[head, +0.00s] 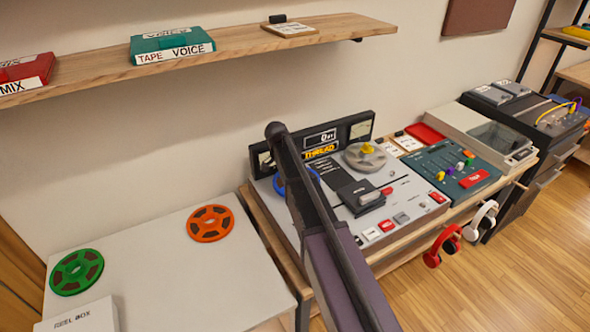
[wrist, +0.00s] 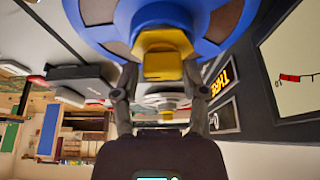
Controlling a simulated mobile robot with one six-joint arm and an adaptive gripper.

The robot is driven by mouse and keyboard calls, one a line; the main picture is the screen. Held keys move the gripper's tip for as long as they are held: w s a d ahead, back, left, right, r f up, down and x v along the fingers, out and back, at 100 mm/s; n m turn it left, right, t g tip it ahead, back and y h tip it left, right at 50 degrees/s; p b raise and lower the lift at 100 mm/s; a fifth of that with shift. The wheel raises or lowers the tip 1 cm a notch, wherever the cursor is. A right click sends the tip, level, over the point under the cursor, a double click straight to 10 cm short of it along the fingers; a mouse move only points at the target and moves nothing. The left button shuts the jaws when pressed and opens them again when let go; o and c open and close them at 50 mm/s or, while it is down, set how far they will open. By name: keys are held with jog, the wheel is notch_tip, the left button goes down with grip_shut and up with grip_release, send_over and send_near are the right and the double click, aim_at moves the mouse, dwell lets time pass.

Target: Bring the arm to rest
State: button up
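My gripper (wrist: 158,88) is open in the wrist view, its two fingers spread wide apart. A yellow hub knob (wrist: 163,65) shows just beyond and between the fingertips, with gaps at both sides. It sits at the centre of a blue reel (wrist: 215,22), which fills the top of the wrist view. In the head view the blue reel (head: 281,184) is on the left of the tape machine (head: 345,207), largely hidden behind my arm. My arm reaches across the tape machine, and my gripper is not clearly seen there.
A grey reel with a yellow knob (head: 365,156) is on the machine's right. Orange (head: 211,223) and green (head: 76,272) reels lie on a white table (head: 190,280) with a reel box (head: 82,318). A wooden shelf (head: 230,45) runs above. Red headphones (head: 433,255) hang at the front.

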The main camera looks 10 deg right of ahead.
jog(key=shift+o, duration=1)
jog(key=shift+r, duration=0.1)
